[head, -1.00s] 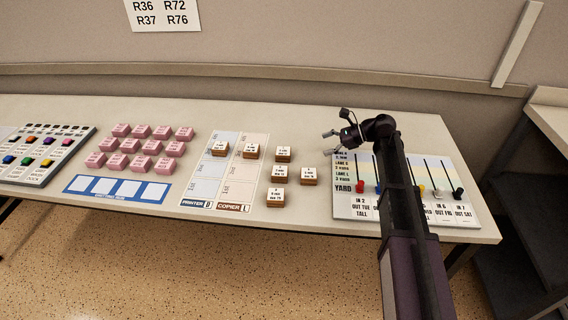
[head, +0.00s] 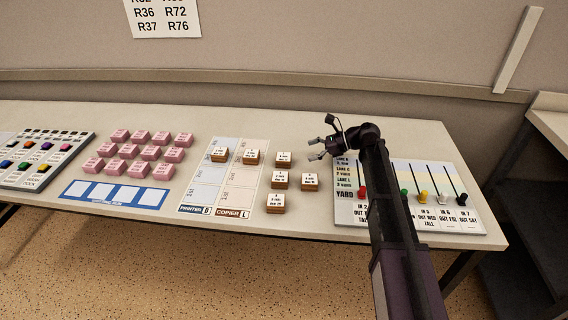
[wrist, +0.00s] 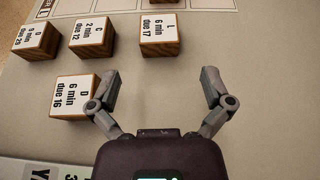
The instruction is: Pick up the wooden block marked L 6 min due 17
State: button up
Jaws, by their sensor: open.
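The wooden block marked L 6 min due 17 (wrist: 160,36) has a white top label and brown sides. It stands on the table ahead of my gripper (wrist: 160,78), between the lines of the two fingers but beyond the tips. My gripper is open and empty. In the head view the block (head: 283,158) is the farthest of a column of three, and my gripper (head: 315,149) is just to its right. Its label is too small to read there.
Block C 2 min due 12 (wrist: 91,36) stands left of it. Block D 6 min due 16 (wrist: 74,96) is close to my left finger. Block D 9 min due 29 (wrist: 35,40) is farther left. The yard board (head: 441,226) lies under my arm. Table right of the L block is clear in the wrist view.

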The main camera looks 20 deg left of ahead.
aim_at(289, 156)
jog(key=shift+b+x, duration=0.6)
jog(key=shift+x, duration=1.55)
jog(key=shift+b+x, duration=1.05)
jog(key=shift+x, duration=1.55)
jog(key=c, duration=1.1)
